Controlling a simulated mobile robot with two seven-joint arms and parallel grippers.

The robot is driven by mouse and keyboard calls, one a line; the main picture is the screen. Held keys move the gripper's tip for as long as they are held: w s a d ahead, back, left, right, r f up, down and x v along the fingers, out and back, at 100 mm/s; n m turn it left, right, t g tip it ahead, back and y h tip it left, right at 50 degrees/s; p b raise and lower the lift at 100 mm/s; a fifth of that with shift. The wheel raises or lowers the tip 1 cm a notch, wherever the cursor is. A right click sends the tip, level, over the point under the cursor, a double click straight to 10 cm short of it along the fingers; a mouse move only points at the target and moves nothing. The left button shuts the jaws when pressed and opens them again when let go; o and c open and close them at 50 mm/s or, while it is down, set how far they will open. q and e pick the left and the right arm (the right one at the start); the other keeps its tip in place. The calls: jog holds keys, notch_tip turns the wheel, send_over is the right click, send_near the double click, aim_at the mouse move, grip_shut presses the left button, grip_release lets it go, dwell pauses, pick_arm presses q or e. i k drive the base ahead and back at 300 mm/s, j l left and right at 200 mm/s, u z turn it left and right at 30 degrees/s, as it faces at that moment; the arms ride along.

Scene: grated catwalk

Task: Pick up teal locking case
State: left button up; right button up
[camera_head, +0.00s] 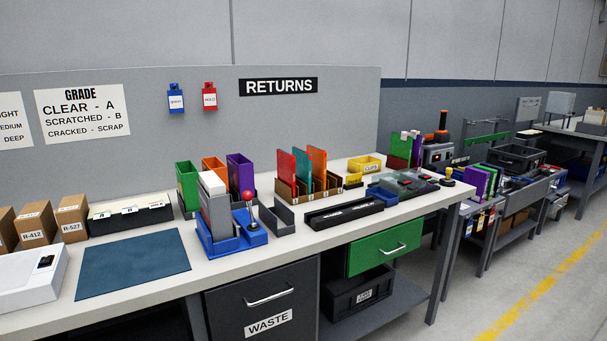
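A thin upright teal case (303,165) stands on the workbench, in a rack (291,193) with several brown dividers. A red case (286,165) stands to its left and an orange one (317,165) to its right. The teal case's lower part is hidden by the rack, and any lock on it is too small to tell. Neither of my grippers is in view.
A blue holder (230,243) with a red-topped lever stands left of the rack; a long black tray (345,213) lies in front. Green (187,187) and purple (240,175) bins stand behind left. A blue mat (135,262) covers the bench at left.

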aim_at(302, 158)
jog(key=i+l, duration=0.2)
jog(key=l, duration=0.15)
jog(key=i+l+u, duration=0.1)
jog(key=i+l, duration=0.35)
jog(key=l, duration=0.2)
jog(key=i+l, duration=0.2)
jog(key=l, duration=0.15)
jog(key=i+l+u, duration=0.1)
jog(key=l, duration=0.25)
jog(key=i+l, duration=0.3)
jog(key=i+l+u, duration=0.1)
jog(key=l, duration=0.35)
jog(key=i+l, duration=0.25)
jog(key=l+u, duration=0.05)
jog(key=l, duration=0.05)
